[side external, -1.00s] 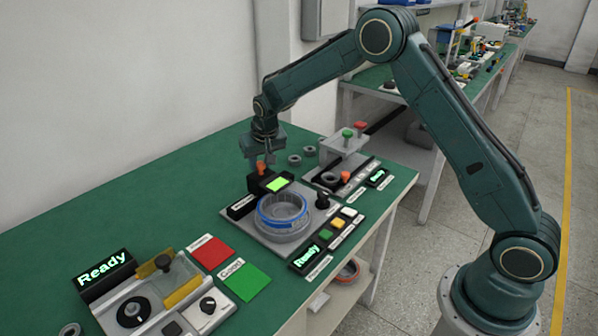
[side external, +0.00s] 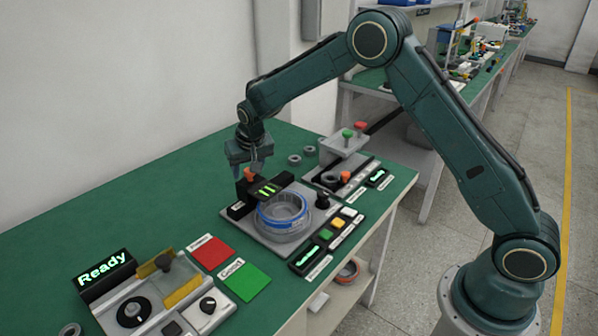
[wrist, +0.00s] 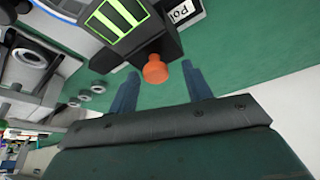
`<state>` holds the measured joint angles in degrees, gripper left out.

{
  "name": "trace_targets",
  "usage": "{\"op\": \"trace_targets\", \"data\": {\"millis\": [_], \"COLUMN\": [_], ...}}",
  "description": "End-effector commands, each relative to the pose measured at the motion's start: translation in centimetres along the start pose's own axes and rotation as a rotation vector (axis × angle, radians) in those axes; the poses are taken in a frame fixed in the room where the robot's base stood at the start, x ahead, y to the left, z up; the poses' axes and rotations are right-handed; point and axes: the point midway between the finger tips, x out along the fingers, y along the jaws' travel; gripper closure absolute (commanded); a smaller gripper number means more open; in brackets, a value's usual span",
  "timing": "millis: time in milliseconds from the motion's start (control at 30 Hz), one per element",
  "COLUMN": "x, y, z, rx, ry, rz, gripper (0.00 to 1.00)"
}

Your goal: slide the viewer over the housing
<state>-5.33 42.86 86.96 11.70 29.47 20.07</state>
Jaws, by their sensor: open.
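The viewer (side external: 268,190) is a black block with a screen of green bars and an orange knob (side external: 250,174). It stands on a black rail at the back of the fixture, its front end by the back rim of the housing (side external: 284,222). The housing is a grey ring with a blue band; its top is open to view. My gripper (side external: 250,167) is above the knob, and its jaws are open. In the wrist view the viewer (wrist: 122,28) is at the top, and the knob (wrist: 155,69) lies between the two fingertips with gaps on both sides.
A row of coloured buttons (side external: 333,234) and a small lit display (side external: 307,257) stand in front of the housing. A black knob (side external: 323,200) is to its right. Red and green mats (side external: 245,281) lie to the left. The green table is clear behind and left of the fixture.

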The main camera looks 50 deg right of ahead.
Motion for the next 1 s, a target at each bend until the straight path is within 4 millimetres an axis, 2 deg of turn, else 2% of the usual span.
{"op": "trace_targets", "data": {"millis": [167,367,1000], "x": [-0.5,-2.1,-11.9], "y": [0.1,0.0,-0.1], "z": [-0.1,-0.1,0.0], "rx": [0.001,0.0,-0.002], "ry": [0.001,0.002,0.002], "rz": [0.001,0.0,-0.002], "gripper": [0.51,0.51,0.51]}}
